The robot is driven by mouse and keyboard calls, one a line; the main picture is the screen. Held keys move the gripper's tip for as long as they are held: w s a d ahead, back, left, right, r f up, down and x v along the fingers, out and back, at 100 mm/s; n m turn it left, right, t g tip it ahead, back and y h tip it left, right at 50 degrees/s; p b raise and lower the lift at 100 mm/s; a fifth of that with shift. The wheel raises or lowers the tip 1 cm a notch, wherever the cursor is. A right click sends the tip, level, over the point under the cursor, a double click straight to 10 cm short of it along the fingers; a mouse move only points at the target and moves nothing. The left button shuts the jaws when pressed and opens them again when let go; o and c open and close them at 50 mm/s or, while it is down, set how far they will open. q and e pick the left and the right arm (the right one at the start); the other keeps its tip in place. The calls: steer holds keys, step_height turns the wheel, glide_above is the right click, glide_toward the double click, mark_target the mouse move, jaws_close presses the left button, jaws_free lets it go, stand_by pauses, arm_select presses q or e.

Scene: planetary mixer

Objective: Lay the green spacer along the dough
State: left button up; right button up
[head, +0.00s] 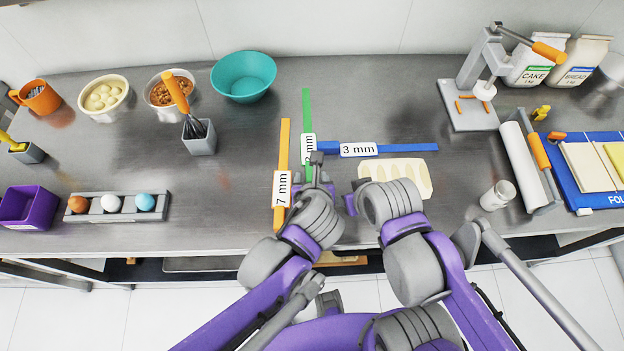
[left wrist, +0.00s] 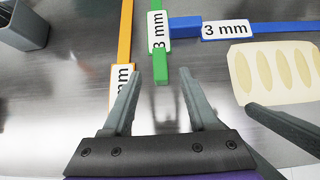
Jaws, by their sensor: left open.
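The green spacer (head: 307,108) lies on the steel counter, pointing away from me, with a white label near its near end. The pale dough sheet (head: 423,179) with oval marks lies to its right. My left gripper (head: 317,168) is at the spacer's near end. In the left wrist view my left gripper (left wrist: 158,82) is open and empty; the green spacer's near end (left wrist: 161,70) shows between and just beyond its fingertips. My right gripper (head: 352,200) is low beside the dough's left edge, and its jaws are not clear.
An orange 7 mm spacer (head: 284,145) lies close left of the green one. A blue 3 mm spacer (head: 405,148) lies crosswise to the right, behind the dough, its left end close to the green one. Bowls, an egg tray (head: 90,218) and a whisk holder (head: 200,146) stand left.

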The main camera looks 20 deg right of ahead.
arm_select(q)
steer(key=shift+p+v, duration=0.3)
steer(key=shift+v, duration=2.05)
arm_select(e)
steer(key=shift+w+r, duration=0.25)
steer(key=shift+r, duration=0.25)
